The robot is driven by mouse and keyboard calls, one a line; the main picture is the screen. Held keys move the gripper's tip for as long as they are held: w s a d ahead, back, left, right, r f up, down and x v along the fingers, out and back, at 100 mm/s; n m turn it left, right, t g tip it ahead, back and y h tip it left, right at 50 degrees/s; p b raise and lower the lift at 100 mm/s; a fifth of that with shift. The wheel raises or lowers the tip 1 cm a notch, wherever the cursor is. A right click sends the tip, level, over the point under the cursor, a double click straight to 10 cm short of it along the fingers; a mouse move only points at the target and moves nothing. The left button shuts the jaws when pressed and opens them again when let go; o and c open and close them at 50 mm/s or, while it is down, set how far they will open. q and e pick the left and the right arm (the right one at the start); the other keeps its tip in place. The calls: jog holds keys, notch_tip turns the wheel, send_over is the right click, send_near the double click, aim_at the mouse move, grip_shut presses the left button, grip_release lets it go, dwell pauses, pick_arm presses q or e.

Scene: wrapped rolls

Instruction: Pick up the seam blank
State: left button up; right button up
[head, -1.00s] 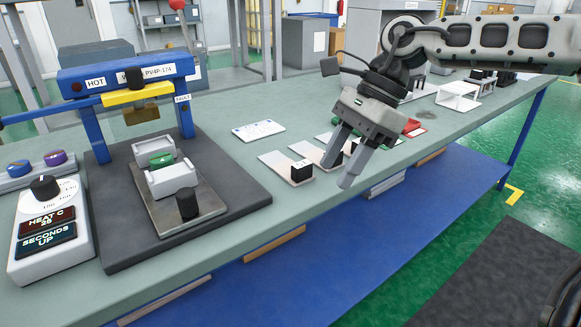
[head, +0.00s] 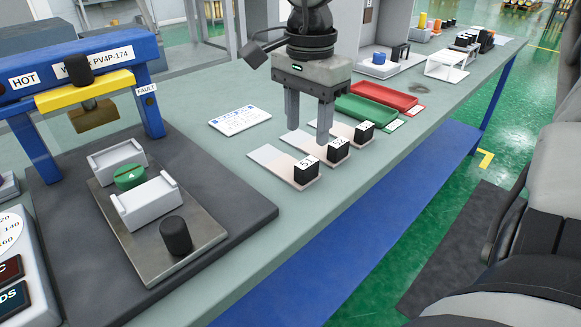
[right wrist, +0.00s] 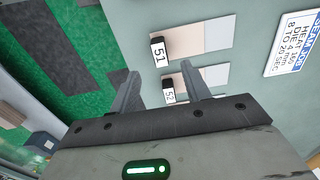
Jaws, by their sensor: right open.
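Several flat pale strips, seemingly the seam blanks, lie side by side on the bench, each with a black numbered block at its near end. The blank with block 51 (head: 283,167) is nearest; it also shows in the right wrist view (right wrist: 203,37). Beyond it lies the blank with block 52 (head: 299,142), which shows partly behind a finger in the right wrist view (right wrist: 213,76). A third blank (head: 341,129) lies farther off, its number unclear. My right gripper (head: 308,136) is open and empty, pointing down above the 52 blank. My left gripper is out of view.
A blue-framed heat press (head: 151,109) with white jig blocks and a green disc stands on the left. A white instruction card (head: 240,120) lies behind the blanks. Green (head: 366,109) and red (head: 385,96) trays lie beyond. The bench's front edge runs close to the blocks.

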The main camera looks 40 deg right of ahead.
aim_at(307, 162)
notch_tip(307, 162, down, 8)
jog(key=shift+d+f, duration=0.1)
jog(key=shift+f, duration=0.15)
grip_shut()
dwell(0.3)
